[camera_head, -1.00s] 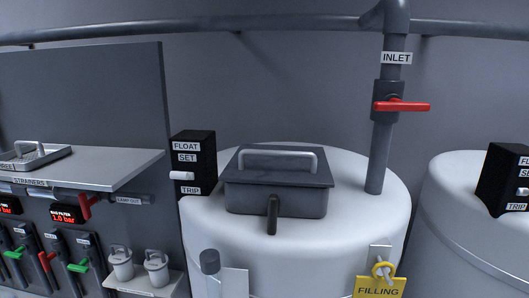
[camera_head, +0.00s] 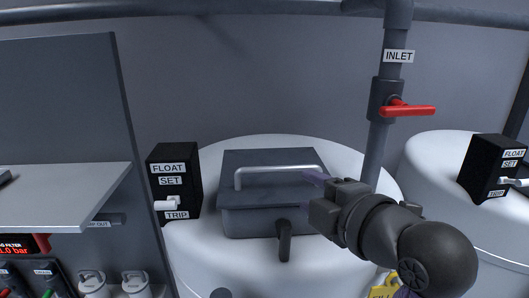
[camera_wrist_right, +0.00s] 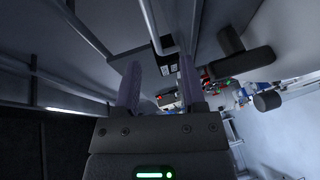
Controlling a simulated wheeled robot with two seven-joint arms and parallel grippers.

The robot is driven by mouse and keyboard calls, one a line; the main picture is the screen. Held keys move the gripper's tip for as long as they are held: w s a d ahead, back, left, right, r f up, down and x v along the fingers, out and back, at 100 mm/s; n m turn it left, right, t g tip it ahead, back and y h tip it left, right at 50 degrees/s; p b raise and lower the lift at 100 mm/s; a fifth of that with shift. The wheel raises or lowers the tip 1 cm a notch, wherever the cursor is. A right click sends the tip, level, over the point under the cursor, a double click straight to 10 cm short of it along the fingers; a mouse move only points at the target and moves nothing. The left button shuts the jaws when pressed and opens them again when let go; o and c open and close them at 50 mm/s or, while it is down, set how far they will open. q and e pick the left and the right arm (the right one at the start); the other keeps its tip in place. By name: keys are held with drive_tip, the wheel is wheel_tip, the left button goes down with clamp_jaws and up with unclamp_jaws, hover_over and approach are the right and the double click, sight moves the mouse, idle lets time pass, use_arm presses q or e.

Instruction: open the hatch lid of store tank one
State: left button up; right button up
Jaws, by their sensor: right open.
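A white tank (camera_head: 190,262) stands in the middle of the head view; no tank number shows on it. Its dark grey hatch lid (camera_head: 260,162) lies flat and closed on top. A silver bar handle (camera_head: 275,170) runs across the lid, and a black latch (camera_head: 284,240) hangs at its front. My right gripper (camera_head: 313,177) is at the right end of the handle with its purple fingers open. In the right wrist view the handle (camera_wrist_right: 153,25) runs ahead of the open fingers (camera_wrist_right: 160,67); contact cannot be told. The latch (camera_wrist_right: 242,62) shows at right. My left gripper is out of view.
A black float box (camera_head: 174,184) with a white lever stands left of the hatch. The inlet pipe (camera_head: 377,157) with a red valve handle (camera_head: 408,111) rises behind my right arm. A grey shelf (camera_head: 65,190) is at left, another white tank (camera_head: 440,150) at right.

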sight(278, 171)
drive_tip(key=p+x, duration=0.1)
drive_tip(key=x, duration=0.5)
drive_tip(key=r+p+x, duration=0.1)
drive_tip(key=x, duration=0.2)
drive_tip(key=shift+w+a+f+p, duration=0.1)
drive_tip(key=shift+w+a+p, duration=0.05)
drive_tip(key=shift+w+p, duration=0.25)
clamp_jaws()
drive_tip(key=shift+f, duration=0.15)
idle(0.7)
